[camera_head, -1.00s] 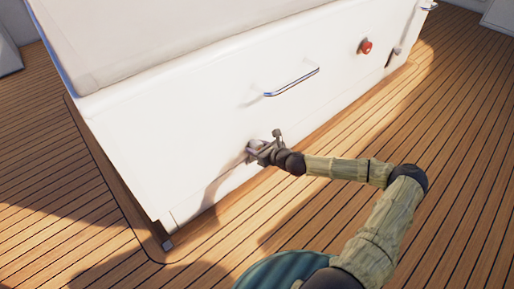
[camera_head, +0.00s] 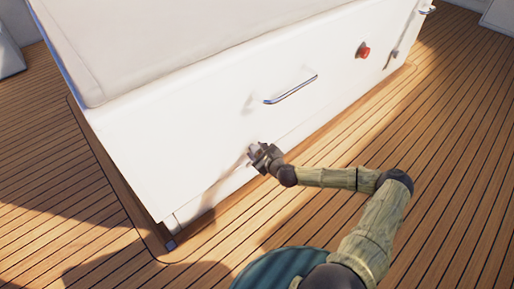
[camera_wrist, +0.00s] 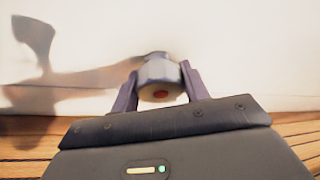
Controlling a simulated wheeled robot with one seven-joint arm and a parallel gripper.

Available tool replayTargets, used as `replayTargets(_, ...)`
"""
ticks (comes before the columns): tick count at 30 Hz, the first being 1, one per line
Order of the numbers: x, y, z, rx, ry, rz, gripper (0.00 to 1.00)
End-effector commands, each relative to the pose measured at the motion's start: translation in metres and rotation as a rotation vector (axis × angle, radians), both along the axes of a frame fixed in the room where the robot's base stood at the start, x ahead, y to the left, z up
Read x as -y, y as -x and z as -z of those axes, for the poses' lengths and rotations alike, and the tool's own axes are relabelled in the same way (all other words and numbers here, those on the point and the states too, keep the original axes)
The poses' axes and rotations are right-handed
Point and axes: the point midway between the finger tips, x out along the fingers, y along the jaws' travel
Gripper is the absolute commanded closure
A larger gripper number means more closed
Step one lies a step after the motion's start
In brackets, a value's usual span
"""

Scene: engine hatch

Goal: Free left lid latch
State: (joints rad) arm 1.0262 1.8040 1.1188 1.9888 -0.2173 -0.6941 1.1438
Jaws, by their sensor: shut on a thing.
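The left lid latch (camera_wrist: 158,78) shows in the wrist view as a short grey cylinder with a red spot on its end, against the white panel. My gripper (camera_wrist: 157,88) is shut on it, with one finger on each side. In the head view my gripper (camera_head: 257,153) is at the lower left part of the white front panel (camera_head: 215,150), and it largely hides the latch. The latch's base and any catch behind it are hidden.
A metal bar handle (camera_head: 290,89) is on the panel above my gripper. A red knob (camera_head: 364,51) and a small metal fitting (camera_head: 390,59) are farther right. A pale cushioned top (camera_head: 170,40) covers the box. Open wooden deck (camera_head: 460,150) lies in front.

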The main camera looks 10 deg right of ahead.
Motion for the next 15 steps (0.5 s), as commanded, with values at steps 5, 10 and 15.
replayTargets(5, -0.0005, 0.0011, -0.0014, 0.081, 0.147, -0.001, 0.78)
replayTargets(10, -0.0007, 0.0011, -0.0007, 0.163, 0.288, -0.002, 0.78)
replayTargets(15, -0.0008, 0.001, 0.0, 0.244, 0.427, -0.003, 0.78)
